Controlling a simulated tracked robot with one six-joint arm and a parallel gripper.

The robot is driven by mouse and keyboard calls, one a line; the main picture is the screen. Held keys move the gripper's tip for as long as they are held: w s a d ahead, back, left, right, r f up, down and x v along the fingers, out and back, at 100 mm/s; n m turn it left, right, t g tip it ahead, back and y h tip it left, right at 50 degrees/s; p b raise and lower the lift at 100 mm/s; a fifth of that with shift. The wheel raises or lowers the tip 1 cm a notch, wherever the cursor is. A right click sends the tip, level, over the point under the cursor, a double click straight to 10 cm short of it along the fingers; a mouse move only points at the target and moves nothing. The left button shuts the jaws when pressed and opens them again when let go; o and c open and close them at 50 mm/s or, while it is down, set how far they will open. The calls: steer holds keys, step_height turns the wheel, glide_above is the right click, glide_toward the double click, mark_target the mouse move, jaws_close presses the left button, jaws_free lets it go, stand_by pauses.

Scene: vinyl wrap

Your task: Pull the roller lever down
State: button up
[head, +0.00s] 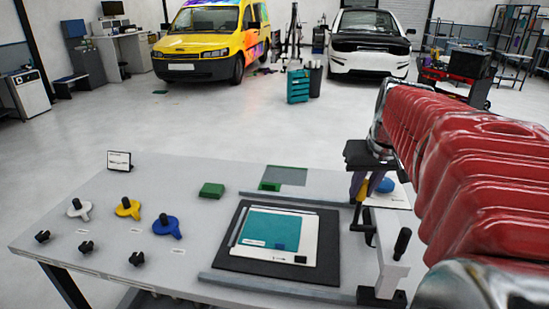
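A white upright with a black handle (402,242) stands at the right front of the table and looks like the roller lever. The handle points up and leans slightly right. Its black base (381,298) is at the table's front edge. My gripper (363,203) hangs from my red arm behind and to the left of the handle, apart from it. Its purple fingers point down. Dark parts below them blur with the tips, so I cannot tell how far apart they are. The roller itself is not clearly visible.
A black mat (232,262) holds a white sheet with a teal panel (270,228). Grey rails (280,288) run in front of and behind it. White, yellow and blue knobs (167,226) sit at left. A green block (212,190) and a blue round thing (386,185) are farther back.

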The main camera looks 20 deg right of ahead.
jaws_close()
